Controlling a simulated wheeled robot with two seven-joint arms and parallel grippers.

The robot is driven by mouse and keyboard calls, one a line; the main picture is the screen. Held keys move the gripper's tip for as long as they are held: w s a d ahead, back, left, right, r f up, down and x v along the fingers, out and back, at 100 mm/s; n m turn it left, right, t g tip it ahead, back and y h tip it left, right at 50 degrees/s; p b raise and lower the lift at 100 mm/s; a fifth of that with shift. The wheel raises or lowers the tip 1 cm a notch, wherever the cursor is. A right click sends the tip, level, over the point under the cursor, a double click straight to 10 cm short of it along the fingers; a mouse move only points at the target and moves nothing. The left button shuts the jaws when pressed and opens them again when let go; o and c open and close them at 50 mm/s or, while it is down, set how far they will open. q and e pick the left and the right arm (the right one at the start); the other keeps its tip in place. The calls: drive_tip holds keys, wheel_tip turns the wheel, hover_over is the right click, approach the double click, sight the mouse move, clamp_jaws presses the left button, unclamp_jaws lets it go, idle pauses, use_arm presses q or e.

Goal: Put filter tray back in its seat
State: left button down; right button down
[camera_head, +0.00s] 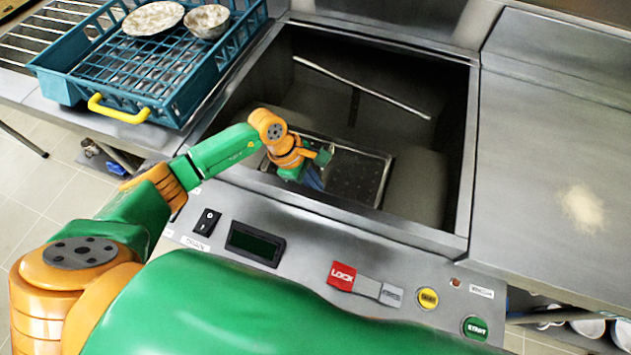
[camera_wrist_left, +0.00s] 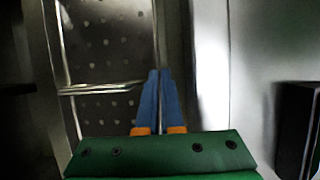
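The filter tray (camera_head: 352,178) is a grey, perforated metal tray low in the open chamber, near its front wall. In the left wrist view the perforated tray (camera_wrist_left: 105,45) fills the upper left, with a thin bar across it. My left gripper (camera_head: 313,180) reaches down into the chamber at the tray's left part. In the wrist view its blue fingers (camera_wrist_left: 160,98) are nearly together, with the tray's thin rim running between them. The fingertips are partly hidden in the head view. I cannot tell whether the tray sits flat in its seat. My right gripper is out of view.
The steel chamber (camera_head: 464,150) has raised walls around my left arm, and a thin rod (camera_head: 360,87) crosses its back. A teal dish rack (camera_head: 60,88) with crockery stands at left. The control panel (camera_head: 310,258) lies in front.

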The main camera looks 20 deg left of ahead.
use_arm(q)
drive_tip(key=c, duration=1.3)
unclamp_jaws()
drive_tip(key=shift+c, duration=0.2)
drive_tip(key=shift+r, duration=0.15)
drive_tip(key=shift+a+r, duration=0.2)
drive_tip(key=shift+r, duration=0.15)
drive_tip(key=b+v, duration=0.2)
drive_tip(key=v, duration=0.9)
drive_tip(key=shift+s, duration=0.1)
